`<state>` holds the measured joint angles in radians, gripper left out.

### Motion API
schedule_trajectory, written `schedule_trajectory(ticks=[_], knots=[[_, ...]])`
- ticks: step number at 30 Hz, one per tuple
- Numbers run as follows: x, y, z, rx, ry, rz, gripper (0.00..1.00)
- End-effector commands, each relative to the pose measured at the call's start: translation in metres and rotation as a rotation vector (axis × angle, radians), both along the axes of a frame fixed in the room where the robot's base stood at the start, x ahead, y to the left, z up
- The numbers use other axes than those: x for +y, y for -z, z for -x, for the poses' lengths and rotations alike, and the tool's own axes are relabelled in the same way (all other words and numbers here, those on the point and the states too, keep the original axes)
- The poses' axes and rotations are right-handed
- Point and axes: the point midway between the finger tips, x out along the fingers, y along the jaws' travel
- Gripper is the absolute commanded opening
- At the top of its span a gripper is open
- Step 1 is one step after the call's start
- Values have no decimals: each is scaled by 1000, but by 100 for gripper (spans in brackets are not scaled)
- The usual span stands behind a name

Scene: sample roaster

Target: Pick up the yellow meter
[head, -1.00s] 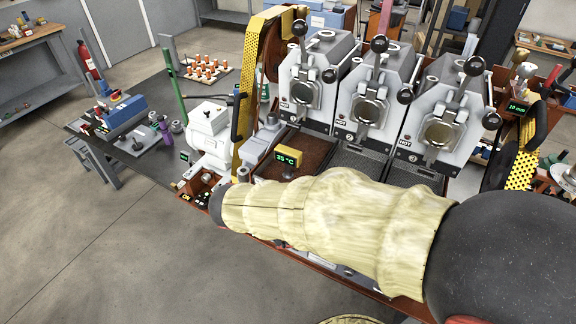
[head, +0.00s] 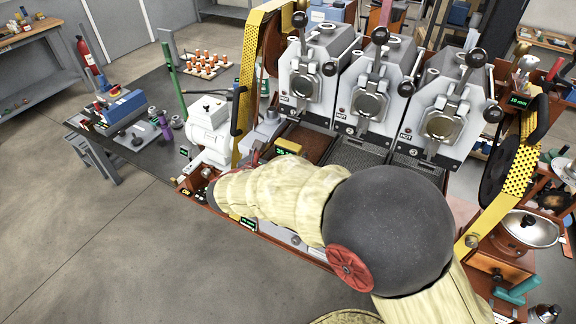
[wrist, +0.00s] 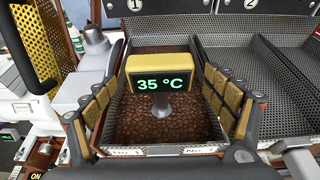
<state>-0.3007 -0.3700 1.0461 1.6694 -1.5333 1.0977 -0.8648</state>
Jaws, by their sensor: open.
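The yellow meter (wrist: 158,68) shows "35 °C" on a dark display. It stands upright on a grey stem in a tray of brown beans, and its top also shows in the head view (head: 287,147), partly hidden behind my sleeved arm. My gripper (wrist: 168,103) is open in the wrist view, with one padded finger left of the meter and one right of it. A gap shows between each finger and the meter. In the head view my arm hides most of the gripper.
The bean tray (wrist: 150,151) has walls around the meter. An empty perforated tray (wrist: 262,85) lies to its right. Three roaster heads marked HOT, such as the left one (head: 310,82), stand behind. A yellow perforated guard (wrist: 33,47) rises at the left.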

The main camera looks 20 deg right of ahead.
Motion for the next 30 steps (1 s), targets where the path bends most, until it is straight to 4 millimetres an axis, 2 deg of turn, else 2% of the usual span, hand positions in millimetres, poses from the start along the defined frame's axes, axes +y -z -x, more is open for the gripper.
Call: schedule_trajectory(ticks=[1, 6, 14, 30], knots=[[-7, 7, -4, 0, 2, 0, 85], [-20, 11, -14, -1, 2, -1, 85], [-22, 11, -16, -1, 0, -1, 85], [-22, 11, -16, -1, 0, -1, 55]])
